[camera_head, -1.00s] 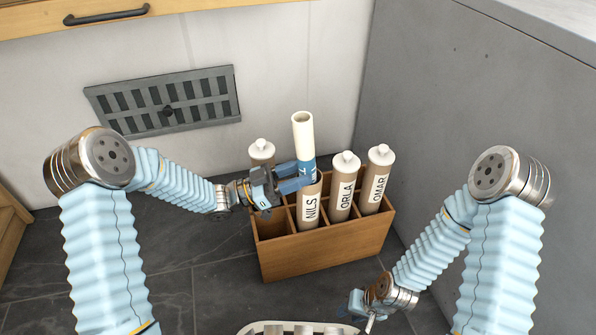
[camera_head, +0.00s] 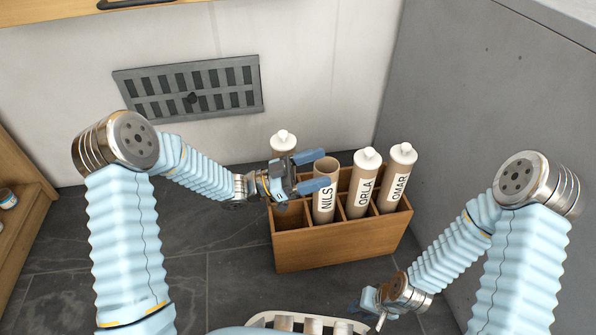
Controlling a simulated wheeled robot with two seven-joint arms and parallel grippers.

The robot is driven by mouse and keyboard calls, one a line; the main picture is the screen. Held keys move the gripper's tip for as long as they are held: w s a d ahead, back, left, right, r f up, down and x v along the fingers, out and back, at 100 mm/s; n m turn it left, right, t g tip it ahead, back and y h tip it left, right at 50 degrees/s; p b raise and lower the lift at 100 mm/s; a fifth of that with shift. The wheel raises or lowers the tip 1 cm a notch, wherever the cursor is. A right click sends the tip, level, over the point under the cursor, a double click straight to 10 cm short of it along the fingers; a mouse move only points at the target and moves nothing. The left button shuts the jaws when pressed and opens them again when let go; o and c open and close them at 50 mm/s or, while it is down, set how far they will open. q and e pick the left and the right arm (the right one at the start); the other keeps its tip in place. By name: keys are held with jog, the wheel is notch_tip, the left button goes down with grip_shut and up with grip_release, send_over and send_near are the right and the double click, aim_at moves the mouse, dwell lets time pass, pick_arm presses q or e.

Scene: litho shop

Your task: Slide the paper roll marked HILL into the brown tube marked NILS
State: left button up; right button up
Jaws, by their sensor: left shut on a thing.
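The brown tube marked NILS (camera_head: 323,205) stands upright in a wooden rack (camera_head: 340,248), its top open and uncapped. No paper roll shows above its rim; the inside of the tube is too dim to read. My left gripper (camera_head: 326,168) is at the tube's upper end, one blue finger behind and one in front, shut on the tube near its rim. My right gripper (camera_head: 368,308) is low at the front, beside a white tray; its fingers are too small and partly hidden to read.
Capped tubes marked ORLA (camera_head: 363,188) and OMAR (camera_head: 398,180) stand right of NILS in the rack. Another capped tube (camera_head: 284,144) stands behind my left gripper. A white-rimmed tray (camera_head: 262,319) with several pale rolls is at the bottom. A grey cabinet bounds the right.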

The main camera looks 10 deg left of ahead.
pick_arm(q)
jog(key=p+v, duration=0.1)
jog(key=v, duration=1.2)
jog(key=shift+a, duration=0.15)
jog(key=shift+p, duration=0.3)
jog(key=shift+a, duration=0.1)
